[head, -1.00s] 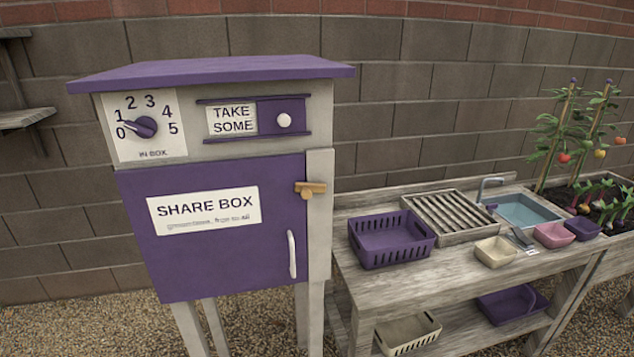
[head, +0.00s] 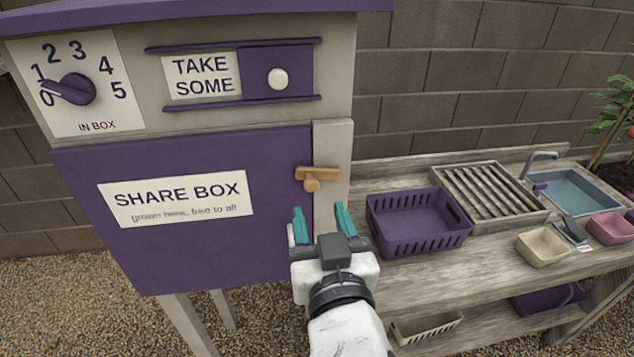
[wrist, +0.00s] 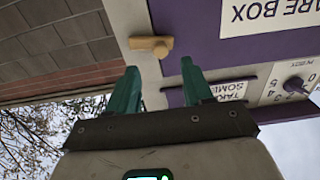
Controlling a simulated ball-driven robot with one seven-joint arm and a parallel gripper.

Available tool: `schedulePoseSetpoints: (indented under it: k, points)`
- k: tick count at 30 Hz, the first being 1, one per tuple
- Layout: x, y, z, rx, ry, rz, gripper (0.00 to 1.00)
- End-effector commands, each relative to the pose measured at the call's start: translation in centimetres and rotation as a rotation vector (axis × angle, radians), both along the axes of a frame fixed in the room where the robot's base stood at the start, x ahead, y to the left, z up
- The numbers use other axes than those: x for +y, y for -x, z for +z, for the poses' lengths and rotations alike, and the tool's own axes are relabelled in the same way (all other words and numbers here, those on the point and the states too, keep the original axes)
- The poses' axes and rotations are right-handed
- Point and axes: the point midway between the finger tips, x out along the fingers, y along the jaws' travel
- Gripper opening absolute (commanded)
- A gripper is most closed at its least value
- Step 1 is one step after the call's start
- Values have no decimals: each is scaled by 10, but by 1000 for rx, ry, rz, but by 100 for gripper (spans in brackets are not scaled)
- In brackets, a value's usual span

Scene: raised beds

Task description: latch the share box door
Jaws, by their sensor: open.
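The share box door (head: 200,255) is purple with a white label and looks flush with its frame. A wooden latch (head: 325,173) with a round knob lies level across the seam between the door's right edge and the pale post. In the wrist view the latch (wrist: 150,42) appears just beyond my fingertips. My gripper (head: 319,212) is open and empty, just below the latch in the head view, its teal fingers pointing toward it. In the wrist view my gripper (wrist: 159,66) shows a clear gap between its fingers. The white door handle (head: 291,238) is mostly hidden behind my gripper.
Above the door are a dial (head: 72,88) and a slider with a white knob (head: 278,79). To the right, a wooden bench (head: 440,280) holds a purple basket (head: 420,225), a slatted rack, a basin and small bowls. A block wall stands behind.

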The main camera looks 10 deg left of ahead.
Motion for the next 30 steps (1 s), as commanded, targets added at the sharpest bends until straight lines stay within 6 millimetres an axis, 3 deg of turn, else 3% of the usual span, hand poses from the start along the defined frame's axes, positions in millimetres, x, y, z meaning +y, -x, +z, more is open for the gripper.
schedulePoseSetpoints:
  k: [6, 12, 24, 30]
  points:
    - [11, -39, 2, 2, 1, -1, 51]
    - [17, -61, 1, 2, 0, -1, 51]
    - [19, -68, -1, 2, 0, 0, 51]
    - [19, -68, -1, 2, 1, 0, 32]
